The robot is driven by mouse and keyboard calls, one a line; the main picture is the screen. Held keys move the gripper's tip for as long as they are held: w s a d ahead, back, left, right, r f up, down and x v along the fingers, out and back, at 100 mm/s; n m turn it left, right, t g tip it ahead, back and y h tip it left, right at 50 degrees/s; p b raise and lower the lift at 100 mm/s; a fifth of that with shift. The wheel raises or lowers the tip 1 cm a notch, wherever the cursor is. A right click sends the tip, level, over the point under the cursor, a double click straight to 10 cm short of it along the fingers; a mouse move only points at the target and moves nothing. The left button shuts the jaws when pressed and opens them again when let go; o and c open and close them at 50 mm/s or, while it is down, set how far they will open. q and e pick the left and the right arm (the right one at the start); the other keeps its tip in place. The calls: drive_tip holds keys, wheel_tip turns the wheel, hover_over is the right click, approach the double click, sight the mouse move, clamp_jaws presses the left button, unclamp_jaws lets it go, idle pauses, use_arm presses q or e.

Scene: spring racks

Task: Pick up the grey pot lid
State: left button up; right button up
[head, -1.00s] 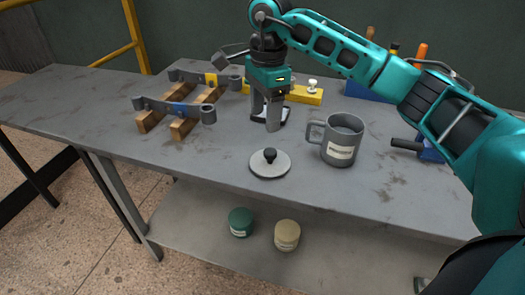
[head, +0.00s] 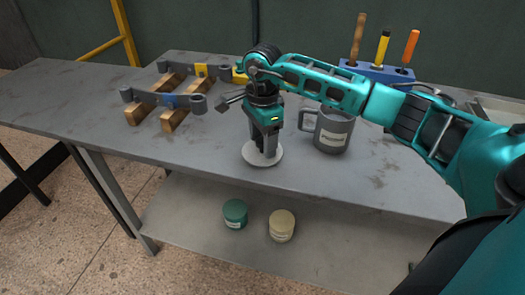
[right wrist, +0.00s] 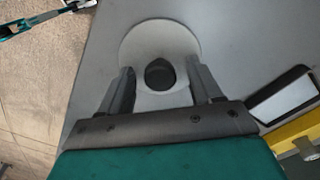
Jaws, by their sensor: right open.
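The grey pot lid (head: 248,157) is a flat round disc lying on the workbench, near its front edge. In the right wrist view the lid (right wrist: 133,42) shows from above with its dark knob (right wrist: 159,74). My right gripper (head: 265,150) is directly over the lid, pointing down. In the right wrist view its open fingers (right wrist: 162,80) stand on either side of the knob, with gaps on both sides. I cannot tell whether the fingertips touch the lid. In the head view the gripper hides the knob.
A grey mug (head: 334,132) stands close to the right of the lid. A blue rack (head: 378,73) with handled tools is at the back right. Green (head: 235,213) and cream (head: 282,225) jars stand on the lower shelf.

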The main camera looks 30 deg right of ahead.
drive_tip(key=shift+f, duration=0.3)
drive_tip(key=shift+c, duration=0.4)
drive_tip(key=c, duration=1)
